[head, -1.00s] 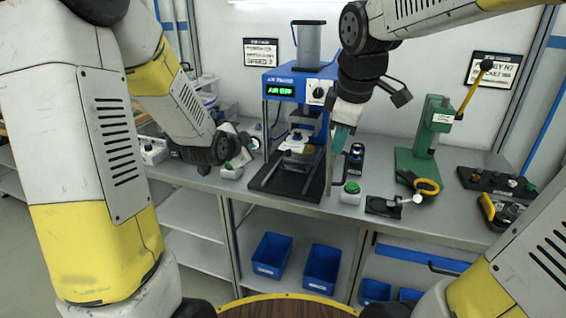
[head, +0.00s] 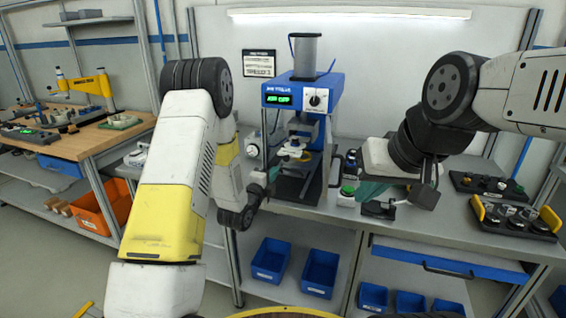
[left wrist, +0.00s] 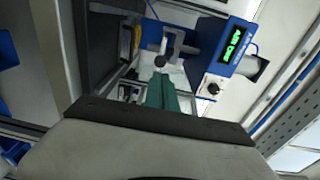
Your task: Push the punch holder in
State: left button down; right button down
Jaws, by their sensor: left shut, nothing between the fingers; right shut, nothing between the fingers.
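The blue air press (head: 301,96) stands on the bench with a lit green display. A pale piece with a yellowish part, probably the punch holder (head: 292,152), sits under its head; how far it is in I cannot tell. My left gripper (head: 273,172) is shut and empty, just left of the press opening. In the left wrist view its teal fingers (left wrist: 162,92) point at a dark round knob (left wrist: 160,61) in front of the press; I cannot tell whether they touch.
Black trays with parts (head: 515,222) lie at the right. Blue bins (head: 271,261) sit on the lower shelf.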

aim_at(286, 159)
pick_arm(q)
jog(key=x, duration=0.8)
jog(key=shift+w, duration=0.3)
